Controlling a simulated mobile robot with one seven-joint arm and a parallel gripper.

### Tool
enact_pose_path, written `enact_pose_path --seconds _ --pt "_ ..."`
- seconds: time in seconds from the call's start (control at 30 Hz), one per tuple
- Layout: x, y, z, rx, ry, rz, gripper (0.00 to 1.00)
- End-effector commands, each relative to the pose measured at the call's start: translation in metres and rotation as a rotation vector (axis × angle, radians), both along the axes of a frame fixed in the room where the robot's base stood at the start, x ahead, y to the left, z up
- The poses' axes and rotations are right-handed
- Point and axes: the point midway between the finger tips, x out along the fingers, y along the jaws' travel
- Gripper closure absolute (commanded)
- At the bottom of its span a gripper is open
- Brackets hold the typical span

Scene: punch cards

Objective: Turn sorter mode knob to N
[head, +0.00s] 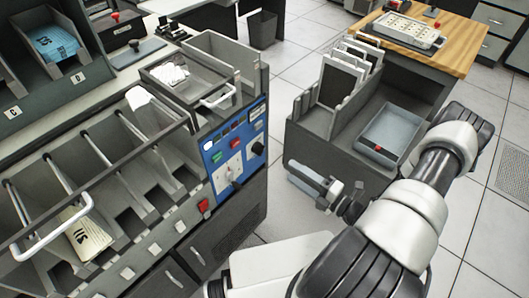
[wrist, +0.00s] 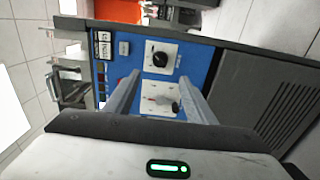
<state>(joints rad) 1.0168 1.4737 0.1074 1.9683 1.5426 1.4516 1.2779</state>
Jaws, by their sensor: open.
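The sorter's blue control panel (head: 216,148) is on the right end of the machine in the head view and fills the middle of the wrist view (wrist: 135,52). It carries an upper black round knob (head: 257,148) on a white plate, which also shows in the wrist view (wrist: 160,56). A second knob (head: 236,182) sits lower on another white plate; in the wrist view it appears between the fingers (wrist: 167,104). The knob lettering is too small to read. My gripper (head: 303,179) is open and empty, facing the panel, its fingers (wrist: 161,80) apart from both knobs.
A grey bin unit (head: 305,142) with a blue-grey tray (head: 391,136) stands just behind and right of my gripper. The sorter's card pockets (head: 115,185) extend left, with a white handle (head: 50,236). Tiled floor (head: 285,222) lies between the panel and my gripper.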

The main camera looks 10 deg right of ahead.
Motion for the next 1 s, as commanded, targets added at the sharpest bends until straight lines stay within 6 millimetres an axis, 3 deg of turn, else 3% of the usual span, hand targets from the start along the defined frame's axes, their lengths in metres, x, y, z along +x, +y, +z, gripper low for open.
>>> enact_pose_path --seconds 0.5,0.7,1.0 --pt "0.088 0.066 0.000 -0.002 -0.003 0.006 0.50" --pt "0.105 0.077 0.000 -0.002 0.000 0.003 0.50" --pt "0.109 0.080 0.000 -0.002 0.000 0.002 0.50"
